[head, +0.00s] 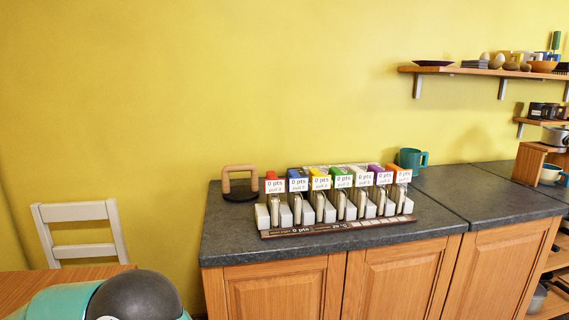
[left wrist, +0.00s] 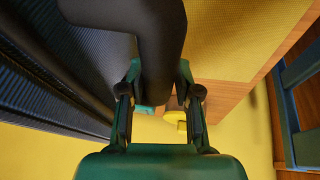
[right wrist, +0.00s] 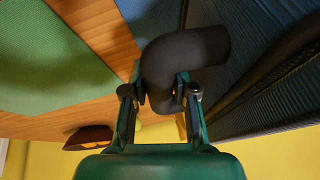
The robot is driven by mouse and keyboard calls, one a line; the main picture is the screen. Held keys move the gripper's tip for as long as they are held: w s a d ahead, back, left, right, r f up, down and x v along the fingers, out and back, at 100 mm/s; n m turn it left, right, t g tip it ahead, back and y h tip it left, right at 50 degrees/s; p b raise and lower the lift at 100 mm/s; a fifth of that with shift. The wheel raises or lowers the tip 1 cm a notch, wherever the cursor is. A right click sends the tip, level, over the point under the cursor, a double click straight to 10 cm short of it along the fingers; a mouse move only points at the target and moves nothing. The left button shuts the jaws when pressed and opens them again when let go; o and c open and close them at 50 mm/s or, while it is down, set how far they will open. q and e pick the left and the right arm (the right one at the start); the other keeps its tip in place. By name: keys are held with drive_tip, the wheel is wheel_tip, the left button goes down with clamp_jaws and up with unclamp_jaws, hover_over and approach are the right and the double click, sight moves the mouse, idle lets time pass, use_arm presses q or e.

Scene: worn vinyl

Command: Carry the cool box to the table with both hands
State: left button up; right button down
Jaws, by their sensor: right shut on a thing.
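The cool box is not seen in the head view. In the left wrist view its dark, ribbed side (left wrist: 40,80) fills the left, and in the right wrist view a dark blue ribbed side (right wrist: 275,95) fills the right. My left gripper (left wrist: 158,85) has a thick black handle (left wrist: 150,30) between its fingers and looks shut on it. My right gripper (right wrist: 160,90) is shut on a bent black handle (right wrist: 195,48). A wooden table (head: 60,285) shows its corner at the lower left of the head view. Both grippers are outside the head view.
A white chair (head: 80,232) stands behind the table. A dark counter (head: 225,240) with coloured dispensers (head: 340,200) is to the right. A green mat (right wrist: 50,60) on wood shows in the right wrist view. A blue-green frame (left wrist: 300,110) is at the left wrist view's right edge.

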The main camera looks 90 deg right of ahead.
use_arm(q)
drive_tip(key=o, duration=0.4)
drive_tip(key=shift+c, duration=0.2)
use_arm(e)
drive_tip(key=shift+r, duration=0.15)
drive_tip(key=c, duration=1.2)
unclamp_jaws()
drive_tip(key=o, duration=0.4)
drive_tip(key=shift+c, duration=0.2)
drive_tip(key=shift+o, duration=0.6)
use_arm(q)
drive_tip(key=shift+r+p, duration=0.7)
use_arm(e)
drive_tip(key=s+d+r, duration=0.2)
drive_tip(key=d, duration=0.2)
drive_tip(key=shift+s+d+r, duration=0.25)
drive_tip(key=shift+d+r, duration=0.1)
drive_tip(key=shift+r, duration=0.05)
